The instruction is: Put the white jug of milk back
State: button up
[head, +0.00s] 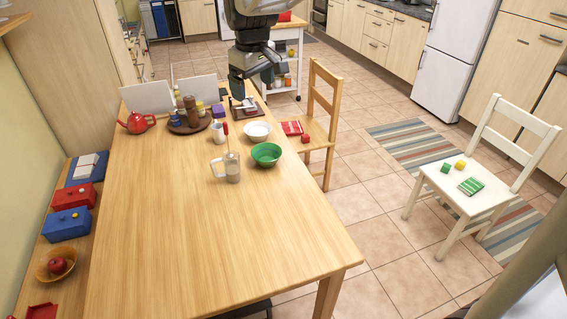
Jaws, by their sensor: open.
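A small white vessel (218,132), which may be the white jug, stands upright on the wooden table (190,225), just in front of a round dark tray. Its contents and handle are too small to make out. A clear pitcher with a pale handle (232,168) stands nearer, left of a green bowl (266,154). My gripper (254,92) is open and points down over the far right part of the table, beyond and to the right of the white vessel and apart from it. I see nothing held in it.
A white bowl (257,131) stands beside the green bowl. The round tray (190,126) carries several bottles, with a red teapot (136,123) to its left. A wooden chair (318,125) stands at the right edge. The near half of the table is clear.

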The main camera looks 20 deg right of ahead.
jog(key=s+f+m, duration=0.3)
jog(key=s+f, duration=0.1)
jog(key=s, duration=1.1)
jog(key=s+d+f+m+t, duration=0.1)
jog(key=s+f+m, duration=0.2)
jog(key=s, duration=1.2)
jog(key=shift+s+d+f, duration=0.2)
jog(key=shift+s+f, duration=0.2)
jog(key=shift+f, duration=0.35)
